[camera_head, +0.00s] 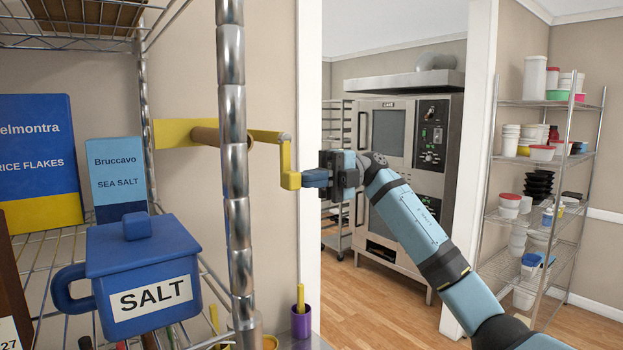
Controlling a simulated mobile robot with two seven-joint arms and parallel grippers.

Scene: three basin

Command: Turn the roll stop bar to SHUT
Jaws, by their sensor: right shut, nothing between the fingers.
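The roll stop bar (286,158) is a yellow cranked bar near the wall's right edge, behind the metal shelf post. Its upper arm runs level from a brown roll (205,137) on a yellow wall plate (172,133). Its end part hangs straight down to a small yellow block. My right gripper (304,179) comes in from the right, shut and empty. Its blue fingertips are right beside the yellow block and seem to touch it. I cannot see any SHUT mark. The post hides part of the roll. My left gripper is not in view.
A wire shelf at left holds a blue salt pot (140,270), a sea salt box (118,175) and a rice flakes box (38,150). The metal post (236,200) stands close in front of the roll. A purple cup (301,320) is below the bar. A doorway opens behind my right arm.

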